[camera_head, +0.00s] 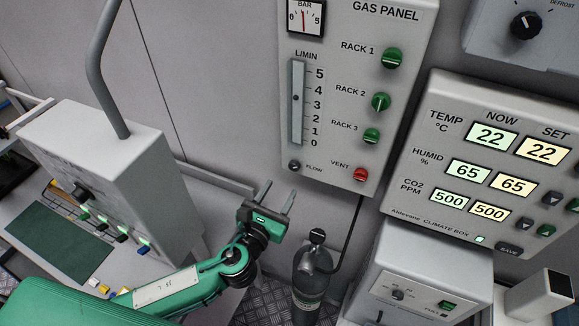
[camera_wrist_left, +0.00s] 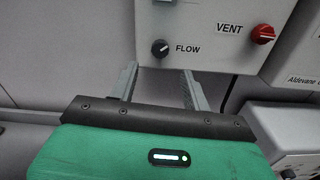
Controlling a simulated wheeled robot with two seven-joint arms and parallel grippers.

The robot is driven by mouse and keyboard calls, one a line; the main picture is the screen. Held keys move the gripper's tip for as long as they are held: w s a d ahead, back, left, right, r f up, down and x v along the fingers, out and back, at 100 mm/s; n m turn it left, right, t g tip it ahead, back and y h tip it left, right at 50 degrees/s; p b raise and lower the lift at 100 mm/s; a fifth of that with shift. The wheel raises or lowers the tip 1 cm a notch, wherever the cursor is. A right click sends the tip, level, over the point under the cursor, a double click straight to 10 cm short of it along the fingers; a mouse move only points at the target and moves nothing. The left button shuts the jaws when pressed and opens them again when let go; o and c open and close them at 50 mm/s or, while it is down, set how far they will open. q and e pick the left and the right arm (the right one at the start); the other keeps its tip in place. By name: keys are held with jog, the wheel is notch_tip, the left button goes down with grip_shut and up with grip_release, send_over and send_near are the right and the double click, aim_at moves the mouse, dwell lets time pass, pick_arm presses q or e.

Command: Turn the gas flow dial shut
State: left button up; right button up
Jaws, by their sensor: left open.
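The gas flow dial (camera_head: 294,165) is a small dark knob labelled FLOW at the lower left of the grey gas panel (camera_head: 340,150). In the left wrist view the dial (camera_wrist_left: 160,48) sits just beyond my fingertips, between their lines, with a pale pointer mark on it. My left gripper (camera_head: 277,194) is open and empty, below and left of the dial in the head view and apart from it. Its two fingers also show in the left wrist view (camera_wrist_left: 160,78). The flow gauge (camera_head: 297,100) has a dark float a little above mid-scale. My right gripper is not in view.
Green rack knobs (camera_head: 381,102) and a red vent knob (camera_head: 361,174) are on the same panel. A dark gas bottle (camera_head: 308,280) stands below it. A climate box (camera_head: 490,165) hangs at the right. A grey cabinet (camera_head: 110,170) stands at the left.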

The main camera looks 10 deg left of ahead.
aim_at(293, 168)
pick_arm(q)
jog(key=w+p, duration=0.1)
jog(key=w, duration=0.2)
jog(key=w+d+p, duration=0.1)
jog(key=w, duration=0.2)
jog(key=shift+d+r, duration=0.1)
jog(key=shift+w+d, duration=0.15)
jog(key=shift+w, duration=0.65)
jog(key=shift+c, duration=0.2)
jog(key=c, duration=0.7)
jog(key=shift+c, duration=1.2)
